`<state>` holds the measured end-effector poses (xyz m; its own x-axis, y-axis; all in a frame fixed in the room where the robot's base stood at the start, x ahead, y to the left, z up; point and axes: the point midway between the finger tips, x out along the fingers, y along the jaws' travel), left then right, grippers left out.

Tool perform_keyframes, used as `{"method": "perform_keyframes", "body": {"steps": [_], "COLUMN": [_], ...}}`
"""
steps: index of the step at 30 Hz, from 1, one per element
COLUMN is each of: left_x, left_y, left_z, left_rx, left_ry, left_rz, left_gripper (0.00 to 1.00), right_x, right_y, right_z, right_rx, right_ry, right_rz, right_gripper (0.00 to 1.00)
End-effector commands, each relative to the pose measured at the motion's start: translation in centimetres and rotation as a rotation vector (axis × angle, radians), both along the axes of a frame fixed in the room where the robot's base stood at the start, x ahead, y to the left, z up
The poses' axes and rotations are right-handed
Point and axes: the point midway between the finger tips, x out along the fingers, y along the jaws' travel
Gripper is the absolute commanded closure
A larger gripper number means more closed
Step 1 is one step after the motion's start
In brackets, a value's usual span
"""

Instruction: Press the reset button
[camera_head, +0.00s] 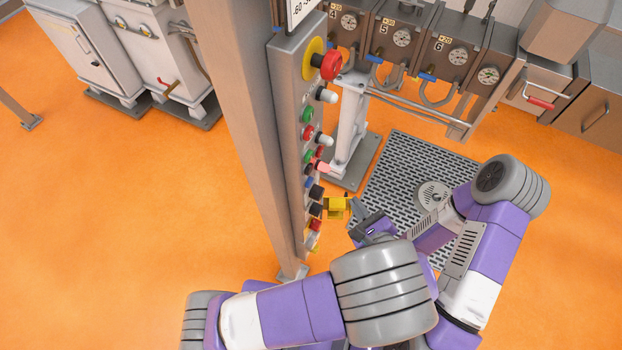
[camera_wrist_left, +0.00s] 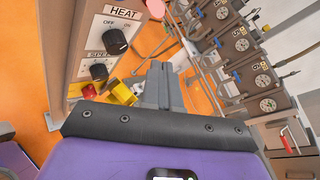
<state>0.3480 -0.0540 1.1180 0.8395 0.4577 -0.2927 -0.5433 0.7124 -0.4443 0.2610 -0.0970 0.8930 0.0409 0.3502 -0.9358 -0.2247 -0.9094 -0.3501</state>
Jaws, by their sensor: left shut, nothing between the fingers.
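The control panel (camera_head: 296,130) is a tall grey post with a column of coloured buttons and knobs. No label reading reset is legible, so I cannot tell which one is the reset button. Low on the panel are a red button (camera_wrist_left: 90,91) and a yellow block-like part (camera_head: 335,207), which also shows in the left wrist view (camera_wrist_left: 122,93). My left gripper (camera_head: 358,213) is shut and empty, just right of the yellow part. Its grey fingers (camera_wrist_left: 160,84) are close to that part; contact cannot be made out. My right gripper is not in view.
A large red mushroom button (camera_head: 331,66) is high on the panel. HEAT (camera_wrist_left: 117,40) and SPEED (camera_wrist_left: 99,71) knobs sit just above the low buttons. Gauge boxes (camera_head: 401,38) stand behind, and a grated plate (camera_head: 400,165) lies on the floor. Orange floor is open at left.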

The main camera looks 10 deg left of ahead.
Motion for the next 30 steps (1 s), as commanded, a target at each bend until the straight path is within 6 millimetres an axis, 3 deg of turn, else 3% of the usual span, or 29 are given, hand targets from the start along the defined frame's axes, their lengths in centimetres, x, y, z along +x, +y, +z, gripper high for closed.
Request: {"method": "perform_keyframes", "body": {"steps": [11,24,30], "left_x": [0.3,2.1,2.6], "left_y": [1.0,6.6,8.1], "left_z": [-0.1,-0.2,-0.2], "left_rx": [0.002,0.000,0.000], "left_ry": [0.003,0.004,0.004], "left_rz": [0.004,0.006,0.004], "left_gripper": [1.00,1.00,1.00], "right_x": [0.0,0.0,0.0], "right_y": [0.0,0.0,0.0], "right_z": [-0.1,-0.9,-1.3], "right_rx": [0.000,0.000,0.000], "right_ry": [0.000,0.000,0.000], "right_rz": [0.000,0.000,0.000], "right_gripper": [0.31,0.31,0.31]}}
